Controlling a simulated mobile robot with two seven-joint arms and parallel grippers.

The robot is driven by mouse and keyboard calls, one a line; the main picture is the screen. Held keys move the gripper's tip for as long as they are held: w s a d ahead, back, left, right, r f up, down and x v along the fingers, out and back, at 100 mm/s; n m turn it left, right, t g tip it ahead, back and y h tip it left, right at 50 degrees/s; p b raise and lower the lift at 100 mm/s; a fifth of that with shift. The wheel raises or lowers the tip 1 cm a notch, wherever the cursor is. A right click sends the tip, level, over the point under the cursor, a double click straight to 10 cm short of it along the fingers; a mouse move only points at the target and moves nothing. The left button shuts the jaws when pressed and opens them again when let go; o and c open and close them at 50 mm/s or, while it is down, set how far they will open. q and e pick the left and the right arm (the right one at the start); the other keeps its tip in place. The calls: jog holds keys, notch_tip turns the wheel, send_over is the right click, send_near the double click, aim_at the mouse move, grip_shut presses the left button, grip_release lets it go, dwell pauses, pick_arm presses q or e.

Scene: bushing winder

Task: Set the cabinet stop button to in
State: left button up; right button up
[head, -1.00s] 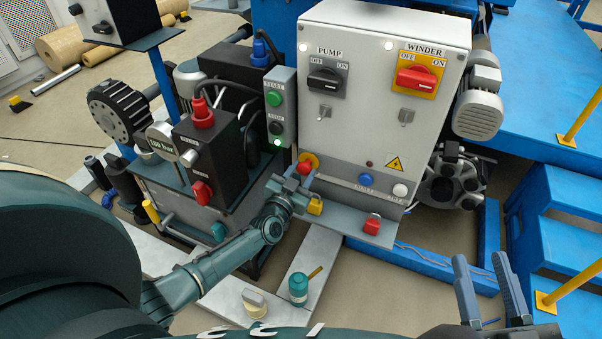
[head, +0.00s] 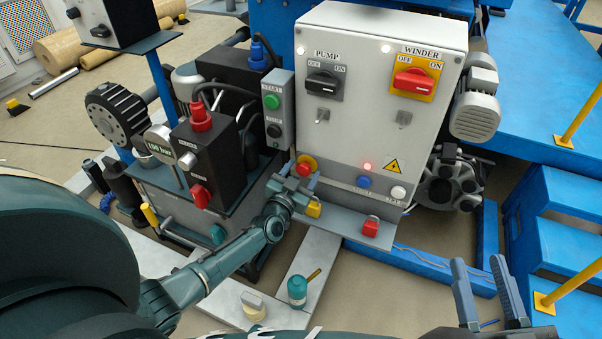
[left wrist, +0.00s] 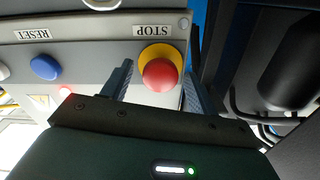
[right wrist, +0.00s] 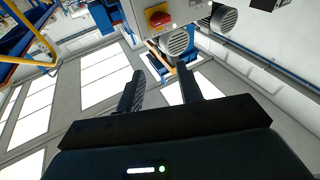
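The stop button is a red mushroom head on a yellow collar (head: 306,163), low on the left of the white cabinet (head: 345,125). In the left wrist view the red button (left wrist: 160,74) lies under a STOP label, upside down there. My left gripper (head: 297,185) is at the button, its fingers spread with the red head between them in the left wrist view. Whether they touch it, and how deep the head sits, I cannot tell. My right gripper (head: 492,290) is open and empty, away from the cabinet at lower right.
A red lamp (head: 367,166) glows on the cabinet above the blue reset button (head: 363,182). A shelf (head: 335,225) with yellow and red padlocks juts out below. The pump unit (head: 205,160) and a start/stop box (head: 277,115) stand to the left.

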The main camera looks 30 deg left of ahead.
pick_arm(q)
jog(key=shift+s+p, duration=0.35)
jog(key=shift+s, duration=0.15)
jog(key=s+p, duration=0.1)
jog(key=s, duration=0.2)
jog(key=shift+s+d+r+p, duration=0.1)
jog(key=shift+r+p, duration=0.05)
jog(key=shift+p, duration=0.2)
jog(key=p, duration=0.3)
send_near(302, 171)
jog(key=shift+s+d, duration=0.1)
jog(key=shift+s, duration=1.8)
pick_arm(e)
jog(key=shift+s+d+n+h, duration=0.1)
jog(key=shift+d+n+h, duration=0.4)
jog(key=shift+n, duration=0.1)
jog(key=shift+a+r, duration=0.1)
